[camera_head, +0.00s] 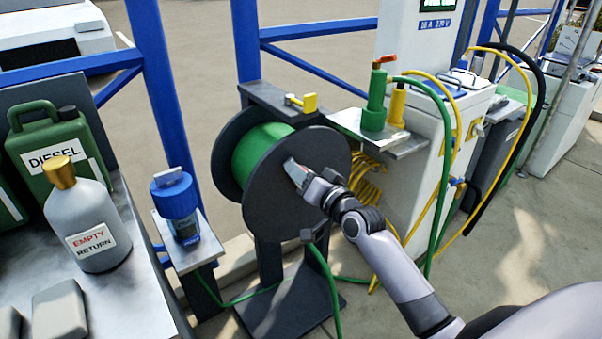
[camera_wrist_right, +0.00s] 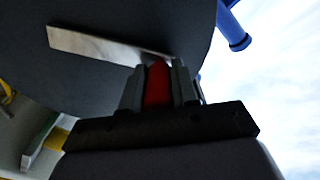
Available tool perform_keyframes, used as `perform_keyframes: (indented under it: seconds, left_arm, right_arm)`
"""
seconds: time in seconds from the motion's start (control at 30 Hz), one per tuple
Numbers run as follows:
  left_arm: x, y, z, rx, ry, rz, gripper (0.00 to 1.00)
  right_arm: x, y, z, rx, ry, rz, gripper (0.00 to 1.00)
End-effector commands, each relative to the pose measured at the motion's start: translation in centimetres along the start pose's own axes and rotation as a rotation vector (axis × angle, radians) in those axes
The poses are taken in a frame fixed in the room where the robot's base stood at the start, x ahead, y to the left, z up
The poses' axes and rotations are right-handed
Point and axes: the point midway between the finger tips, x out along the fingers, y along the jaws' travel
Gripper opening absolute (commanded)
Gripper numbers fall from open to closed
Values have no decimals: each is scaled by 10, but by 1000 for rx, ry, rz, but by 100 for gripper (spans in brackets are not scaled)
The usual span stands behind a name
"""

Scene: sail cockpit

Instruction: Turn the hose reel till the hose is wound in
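The hose reel has dark round side discs (camera_head: 262,205) and a green hose drum (camera_head: 256,150) between them. A metal crank bar (camera_wrist_right: 95,42) lies across the near disc in the right wrist view. A red handle (camera_wrist_right: 157,84) stands at its end between the two fingers of my right gripper (camera_wrist_right: 160,80), which look closed on it. In the head view my right gripper (camera_head: 299,176) is at the disc's upper middle and hides most of the crank. Green hose (camera_head: 326,280) hangs below the reel. My left gripper is not in view.
A metal table with a green diesel can (camera_head: 55,150) and a grey bottle (camera_head: 95,225) stands at left. A blue-topped container (camera_head: 177,205) is beside the reel. A white cabinet (camera_head: 425,160) with yellow and green hoses stands right. Paved floor at lower right is mostly clear.

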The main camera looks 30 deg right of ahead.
Motion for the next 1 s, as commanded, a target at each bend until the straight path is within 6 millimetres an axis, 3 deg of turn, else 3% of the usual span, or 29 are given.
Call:
perform_keyframes:
  seconds: [0.47, 0.67, 1.0]
  left_arm:
    - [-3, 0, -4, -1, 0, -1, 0]
    - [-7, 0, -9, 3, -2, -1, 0]
    - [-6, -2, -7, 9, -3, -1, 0]
  right_arm:
    - [0, 2, -6, 64, -1, 2, 0]
    - [0, 8, -16, 193, -2, 2, 0]
    - [0, 34, -36, 508, -4, 4, 0]
